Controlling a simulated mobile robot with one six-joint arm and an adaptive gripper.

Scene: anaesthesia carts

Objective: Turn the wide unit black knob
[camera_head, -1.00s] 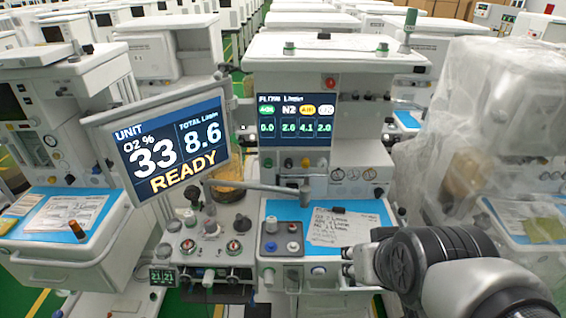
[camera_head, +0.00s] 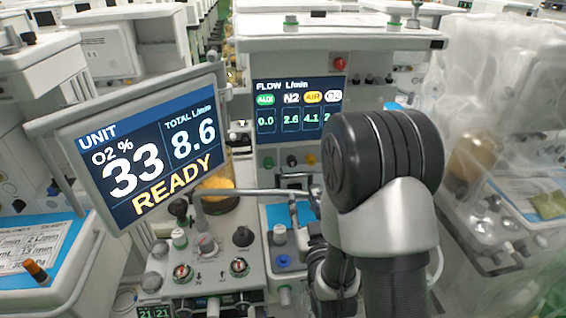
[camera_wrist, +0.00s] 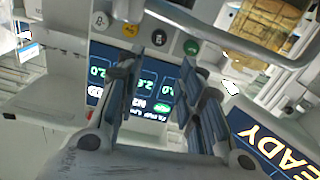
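A black knob (camera_head: 291,160) sits on the front of the middle cart, below the flow display (camera_head: 298,108), between a green knob (camera_head: 268,162) and a yellow knob (camera_head: 311,158). The wrist view is turned over; there the black knob (camera_wrist: 158,37) is near the top centre, with green and yellow beside it. My gripper (camera_wrist: 160,68) is open and empty in the wrist view, its fingers apart in front of the display. The black knob shows just past the gap between the fingertips, not touched. In the head view my arm hides my gripper.
The tilted READY screen (camera_head: 150,150) stands left of the knobs. A grey jointed bar (camera_head: 250,192) crosses below them and also shows in the wrist view (camera_wrist: 225,35). Other black knobs (camera_head: 243,236) are on the lower left panel. A plastic-covered cart (camera_head: 500,130) stands at right.

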